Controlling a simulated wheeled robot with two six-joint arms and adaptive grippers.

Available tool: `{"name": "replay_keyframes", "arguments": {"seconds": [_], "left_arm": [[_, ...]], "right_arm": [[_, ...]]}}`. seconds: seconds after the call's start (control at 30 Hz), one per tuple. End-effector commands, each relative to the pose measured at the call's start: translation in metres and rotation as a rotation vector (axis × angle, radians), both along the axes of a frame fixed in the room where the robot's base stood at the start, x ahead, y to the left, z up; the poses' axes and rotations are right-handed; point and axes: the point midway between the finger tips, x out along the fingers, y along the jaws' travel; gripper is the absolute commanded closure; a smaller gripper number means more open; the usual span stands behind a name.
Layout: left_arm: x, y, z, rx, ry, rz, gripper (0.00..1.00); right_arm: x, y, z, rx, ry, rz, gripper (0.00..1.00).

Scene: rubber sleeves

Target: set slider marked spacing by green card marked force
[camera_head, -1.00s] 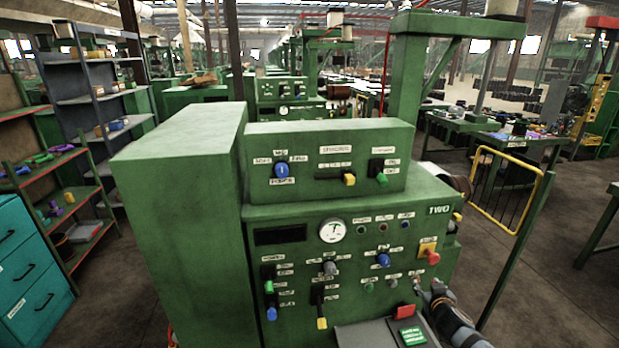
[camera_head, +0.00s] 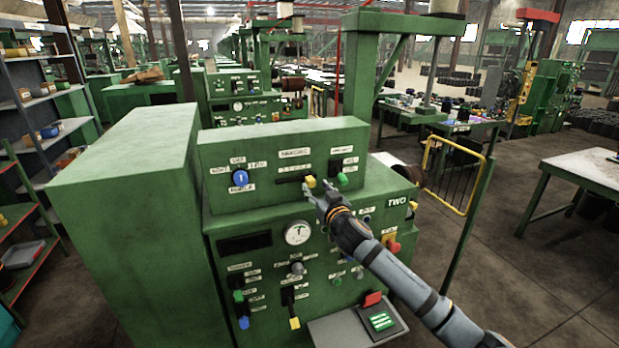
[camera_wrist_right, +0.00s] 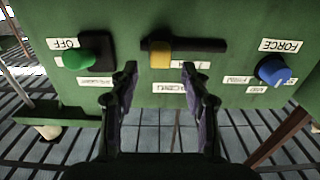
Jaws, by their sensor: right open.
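The slider has a yellow knob (camera_head: 310,182) in a dark horizontal slot on the green machine's upper panel (camera_head: 220,150). The knob is near the slot's right end. In the right wrist view, which is upside down, the yellow knob (camera_wrist_right: 160,54) is near the slot's left end. Its label (camera_wrist_right: 168,88) is partly covered by a finger. My right gripper (camera_head: 316,192) is open and empty, its fingertips (camera_wrist_right: 158,68) close to the knob, one on either side in the wrist view. The green card (camera_head: 380,320) lies on the low ledge; its text is too small to read. My left gripper is out of view.
A blue dial (camera_head: 240,178), labelled FORCE in the wrist view, is left of the slider. A green-knobbed switch (camera_head: 342,180) is close on its right. A gauge (camera_head: 297,232) and red button (camera_head: 393,247) are below. A yellow rail (camera_head: 455,175) stands right.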

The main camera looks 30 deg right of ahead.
Motion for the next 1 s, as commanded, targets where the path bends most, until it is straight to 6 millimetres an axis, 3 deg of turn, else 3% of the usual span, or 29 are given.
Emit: {"name": "replay_keyframes", "arguments": {"seconds": [0.1,0.3,0.67,1.0], "left_arm": [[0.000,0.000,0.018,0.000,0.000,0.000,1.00],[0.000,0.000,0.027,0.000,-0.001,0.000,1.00],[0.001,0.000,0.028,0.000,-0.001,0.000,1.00],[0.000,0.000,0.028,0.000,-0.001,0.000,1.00]], "right_arm": [[0.025,-0.006,0.007,0.009,-0.002,-0.002,0.53],[0.049,-0.011,0.003,0.001,0.000,0.001,0.53],[0.055,-0.012,0.000,-0.002,0.000,0.002,0.53],[0.055,-0.012,0.000,-0.001,0.000,0.002,0.99]]}}
